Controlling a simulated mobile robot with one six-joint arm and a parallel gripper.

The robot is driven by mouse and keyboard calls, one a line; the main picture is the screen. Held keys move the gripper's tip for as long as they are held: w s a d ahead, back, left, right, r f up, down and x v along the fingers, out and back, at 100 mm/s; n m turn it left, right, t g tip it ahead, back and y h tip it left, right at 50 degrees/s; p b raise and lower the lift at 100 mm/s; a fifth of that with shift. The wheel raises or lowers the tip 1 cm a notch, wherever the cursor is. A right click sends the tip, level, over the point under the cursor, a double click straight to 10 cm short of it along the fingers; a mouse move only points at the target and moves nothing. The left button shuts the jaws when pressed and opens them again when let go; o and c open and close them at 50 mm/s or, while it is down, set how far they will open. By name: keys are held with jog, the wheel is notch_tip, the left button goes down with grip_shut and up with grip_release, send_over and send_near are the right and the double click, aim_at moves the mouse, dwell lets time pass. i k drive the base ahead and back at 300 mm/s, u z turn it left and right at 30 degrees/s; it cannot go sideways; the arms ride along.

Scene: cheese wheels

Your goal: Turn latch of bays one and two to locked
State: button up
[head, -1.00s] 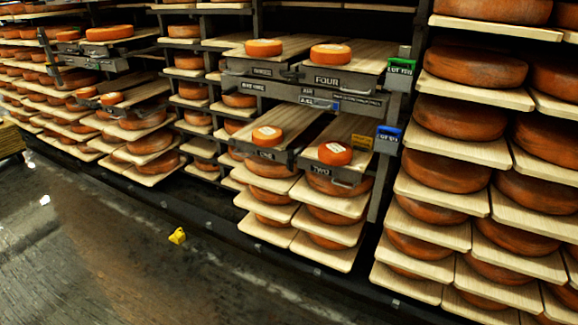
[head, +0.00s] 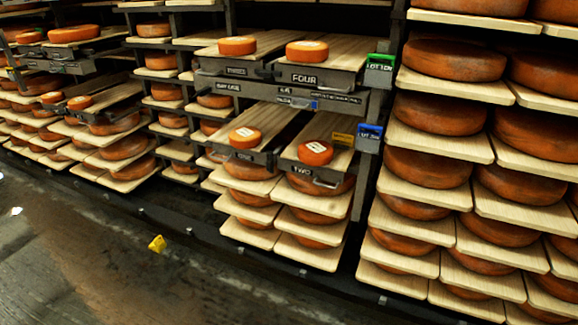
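Bay one (head: 243,155) and bay two (head: 303,169) are side-by-side drawers with dark labelled fronts in the lower middle of the rack. An orange cheese (head: 245,135) sits on bay one and another (head: 315,152) on bay two. Bay two has a metal handle (head: 325,182) under its front. A grey rail (head: 330,99) above them carries small labels and a small blue piece (head: 315,105). The latch of these bays and its position are too small to tell. My gripper is not in view.
Bay four (head: 304,78) and its left neighbour stand above, each with a cheese. A green tag box (head: 379,69), a blue one (head: 369,137) and a yellow tag (head: 343,138) sit at the right post. A yellow object (head: 157,243) lies on the otherwise clear floor.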

aim_at(270, 167)
jog(key=u, duration=1.7)
jog(key=k, duration=0.1)
jog(key=z, duration=2.85)
jog(key=i, duration=1.15)
jog(key=u, duration=4.05)
jog(key=i, duration=0.15)
jog(key=z, duration=1.95)
